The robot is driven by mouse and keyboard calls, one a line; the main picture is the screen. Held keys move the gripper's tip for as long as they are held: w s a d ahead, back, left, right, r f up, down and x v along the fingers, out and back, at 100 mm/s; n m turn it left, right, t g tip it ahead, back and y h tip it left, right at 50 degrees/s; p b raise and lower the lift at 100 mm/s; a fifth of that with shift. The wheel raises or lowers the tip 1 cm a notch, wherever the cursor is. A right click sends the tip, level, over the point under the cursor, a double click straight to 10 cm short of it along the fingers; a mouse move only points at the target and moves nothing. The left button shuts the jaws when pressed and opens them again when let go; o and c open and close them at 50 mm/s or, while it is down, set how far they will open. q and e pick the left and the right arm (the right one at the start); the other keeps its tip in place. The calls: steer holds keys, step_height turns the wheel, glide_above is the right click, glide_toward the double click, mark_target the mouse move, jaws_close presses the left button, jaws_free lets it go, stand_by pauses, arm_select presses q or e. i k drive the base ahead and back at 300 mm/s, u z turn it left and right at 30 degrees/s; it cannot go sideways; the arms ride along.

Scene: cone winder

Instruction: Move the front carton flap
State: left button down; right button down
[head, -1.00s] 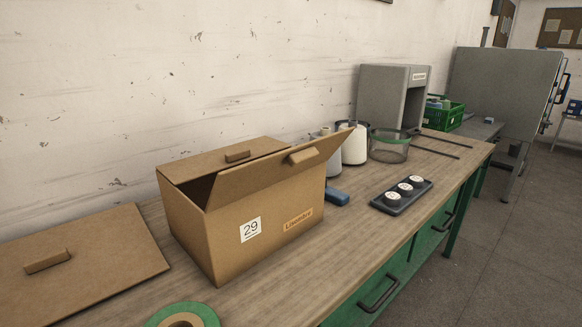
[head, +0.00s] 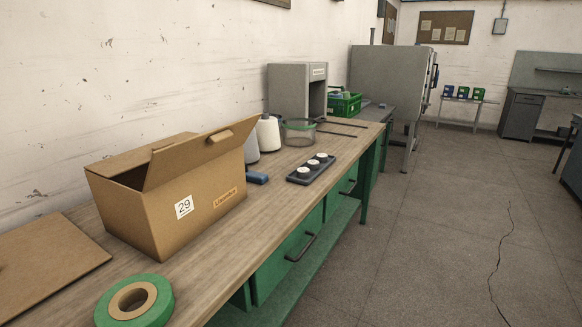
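The cardboard carton (head: 150,222) stands on the wooden workbench at the left, with a "29" label and a second printed label on its front side. Its front flap (head: 192,152) is raised and slants up and outward to the right, with a small block-shaped handle near its upper edge. The back flap (head: 140,158) lies roughly flat over the rear of the opening. A dark gap shows between the two flaps. Neither of my grippers is in view, and nothing touches the carton flaps.
A green tape roll (head: 134,302) lies at the bench's front edge. A flat cardboard panel (head: 45,258) lies left of the carton. Open floor (head: 430,230) lies right of the bench.

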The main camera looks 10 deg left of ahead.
mark_target(170, 162)
steer(key=z, duration=0.6)
steer(key=k, duration=0.9)
steer(key=z, duration=0.75)
steer(key=i, duration=1.75)
steer(key=u, duration=1.4)
steer(key=i, duration=0.45)
steer(key=u, duration=0.5)
